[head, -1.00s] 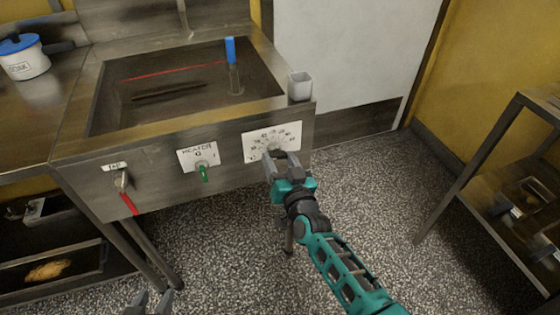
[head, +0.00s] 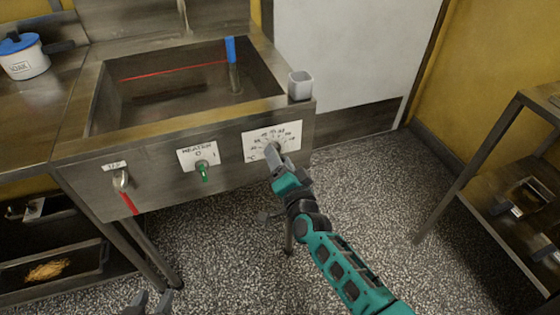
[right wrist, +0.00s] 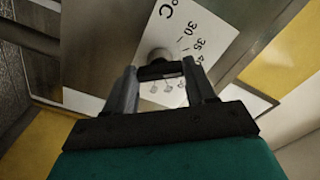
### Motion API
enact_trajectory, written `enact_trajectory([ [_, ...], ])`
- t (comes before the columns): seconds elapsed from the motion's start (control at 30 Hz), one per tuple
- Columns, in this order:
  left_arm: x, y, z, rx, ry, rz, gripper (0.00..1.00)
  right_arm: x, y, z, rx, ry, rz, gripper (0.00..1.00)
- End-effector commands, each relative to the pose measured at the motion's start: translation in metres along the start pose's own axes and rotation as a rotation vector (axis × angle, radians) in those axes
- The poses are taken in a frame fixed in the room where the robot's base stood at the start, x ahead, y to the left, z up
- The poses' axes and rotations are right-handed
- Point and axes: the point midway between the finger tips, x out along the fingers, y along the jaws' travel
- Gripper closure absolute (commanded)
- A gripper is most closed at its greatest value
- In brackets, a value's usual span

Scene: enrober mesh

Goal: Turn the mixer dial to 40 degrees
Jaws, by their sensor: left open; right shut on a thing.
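The dial's white scale plate (head: 290,133) is on the right of the steel front panel. In the right wrist view the plate (right wrist: 206,28) shows a °C mark and the numbers 30, 35 and 40. My right gripper (head: 277,158) is at the dial, its jaws shut on the dial knob (right wrist: 158,58). The jaws cover most of the knob in the head view, and I cannot read its pointer. My left gripper (head: 149,303) is open and empty at the bottom edge of the head view, far from the dial.
Above is the sunken basin (head: 165,97), with a blue-topped stick (head: 231,50) and a grey cup (head: 300,85). A shelf rack stands at right; the floor between is clear.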

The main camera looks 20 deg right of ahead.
Motion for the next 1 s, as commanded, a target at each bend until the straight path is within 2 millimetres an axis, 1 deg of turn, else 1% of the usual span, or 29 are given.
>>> enact_trajectory([
  [0.2,0.0005,0.0005,-0.0004,-0.001,0.001,0.002,0.57,-0.0005,0.0004,0.0008,0.123,-0.001,0.000,0.75],
  [0.4,0.0007,0.0014,-0.0009,-0.001,0.002,0.004,0.57,-0.0004,0.0002,0.0006,0.185,-0.001,0.000,0.75],
  [0.93,0.0009,0.0023,-0.0009,-0.001,0.003,0.006,0.57,-0.0005,0.0001,0.0005,0.207,-0.001,0.001,0.75],
  [0.97,0.0009,0.0023,-0.0009,-0.001,0.003,0.006,0.57,-0.0004,0.0001,0.0005,0.207,-0.001,0.000,0.43],
  [1.0,0.0009,0.0024,-0.0009,-0.001,0.003,0.006,0.57,-0.0004,0.0001,0.0005,0.206,-0.001,0.001,0.39],
])
